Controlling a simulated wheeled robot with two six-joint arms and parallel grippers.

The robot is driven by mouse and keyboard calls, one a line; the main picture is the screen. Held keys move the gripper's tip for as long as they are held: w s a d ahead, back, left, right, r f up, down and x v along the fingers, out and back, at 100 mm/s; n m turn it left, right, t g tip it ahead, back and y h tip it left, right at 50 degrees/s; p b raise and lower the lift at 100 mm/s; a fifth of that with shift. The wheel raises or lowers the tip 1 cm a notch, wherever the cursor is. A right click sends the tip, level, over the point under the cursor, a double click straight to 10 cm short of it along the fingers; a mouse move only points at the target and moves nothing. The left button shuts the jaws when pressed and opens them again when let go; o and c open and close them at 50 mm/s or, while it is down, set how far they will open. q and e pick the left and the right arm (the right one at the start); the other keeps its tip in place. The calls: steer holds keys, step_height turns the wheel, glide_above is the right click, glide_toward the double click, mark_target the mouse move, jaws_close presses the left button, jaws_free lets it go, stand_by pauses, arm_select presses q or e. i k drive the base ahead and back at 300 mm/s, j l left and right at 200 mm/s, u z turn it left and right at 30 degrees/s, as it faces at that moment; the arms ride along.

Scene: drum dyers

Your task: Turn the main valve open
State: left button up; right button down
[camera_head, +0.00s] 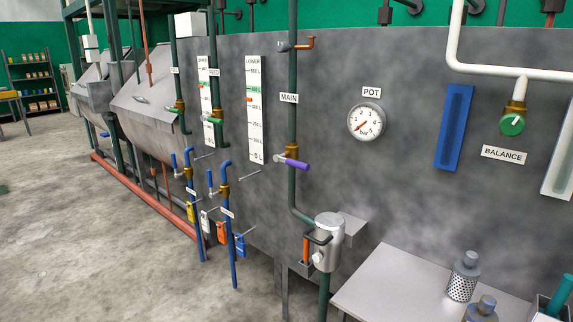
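The main valve is a brass body (291,152) on a dark green vertical pipe (292,119), below a sign reading MAIN (289,97). Its purple lever (295,163) points to the right and slightly down, across the pipe. Below it the pipe bends right to a silver cylindrical fitting (328,240) with a dark handle. Neither of my grippers is in view, and nothing touches the lever.
A round bar gauge (367,121) marked POT is right of the valve. The BALANCE valve (512,124) has a green knob. A grey table (400,285) with metal canisters stands at lower right. Blue pipes (229,220) with valves and hanging tags stand lower left. Open floor lies left.

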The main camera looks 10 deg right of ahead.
mark_target(281, 158)
steer(key=i+j+z, duration=0.15)
steer(key=z, duration=0.3)
steer(key=i+j+z, duration=0.2)
steer(key=z, duration=0.2)
steer(key=i+j+z, duration=0.15)
steer(key=j+z, duration=0.15)
steer(key=z, duration=0.15)
